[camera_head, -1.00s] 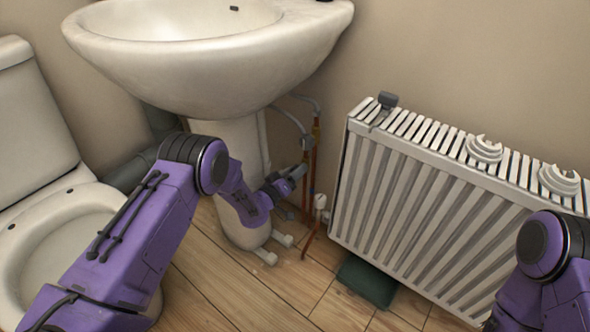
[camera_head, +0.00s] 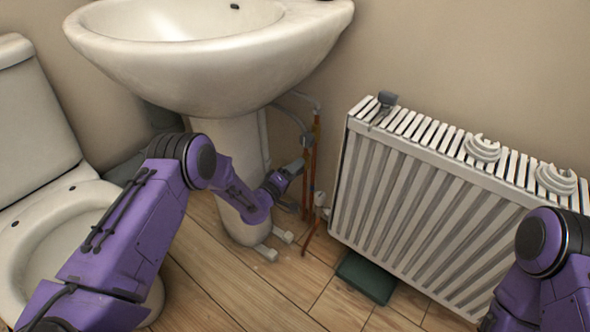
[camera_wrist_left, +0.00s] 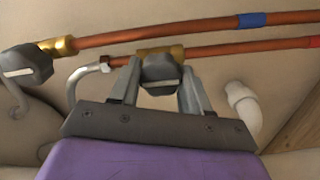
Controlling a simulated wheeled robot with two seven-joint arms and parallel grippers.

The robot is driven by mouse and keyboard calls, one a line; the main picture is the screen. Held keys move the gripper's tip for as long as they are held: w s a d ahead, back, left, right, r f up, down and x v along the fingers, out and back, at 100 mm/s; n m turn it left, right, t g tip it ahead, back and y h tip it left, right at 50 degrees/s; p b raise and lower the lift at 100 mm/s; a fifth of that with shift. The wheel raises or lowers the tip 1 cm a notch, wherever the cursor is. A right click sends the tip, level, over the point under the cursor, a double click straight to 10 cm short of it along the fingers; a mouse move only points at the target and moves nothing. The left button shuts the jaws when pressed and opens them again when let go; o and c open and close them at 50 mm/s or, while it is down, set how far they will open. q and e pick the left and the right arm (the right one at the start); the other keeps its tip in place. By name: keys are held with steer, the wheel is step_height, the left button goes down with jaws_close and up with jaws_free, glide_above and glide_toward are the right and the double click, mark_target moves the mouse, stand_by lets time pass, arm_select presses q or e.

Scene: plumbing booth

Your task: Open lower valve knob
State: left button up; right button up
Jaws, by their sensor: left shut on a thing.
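In the left wrist view, a dark grey valve knob (camera_wrist_left: 160,72) with a pale stripe sits on a brass fitting of the copper pipe with the red band. My left gripper (camera_wrist_left: 163,88) has one finger on each side of this knob and is shut on it. A second dark knob (camera_wrist_left: 28,66) sits on the pipe with the blue band, apart from the gripper. In the head view, my left gripper (camera_head: 292,168) is at the copper pipes (camera_head: 312,160) beside the sink pedestal; the knobs are too small or hidden there. My right gripper is outside the view.
The sink (camera_head: 200,70) overhangs the left arm's work area, with its pedestal (camera_head: 240,150) close by. A white radiator (camera_head: 420,200) stands right of the pipes, with a dark green object (camera_head: 366,276) below it. A toilet (camera_head: 60,225) is at left.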

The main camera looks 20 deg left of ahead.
arm_select(q)
steer(key=shift+a, duration=0.15)
steer(key=o, duration=1)
steer(key=shift+a, duration=0.1)
steer(key=p+v, duration=0.4)
steer(key=v, duration=0.6)
steer(key=shift+s, duration=0.3)
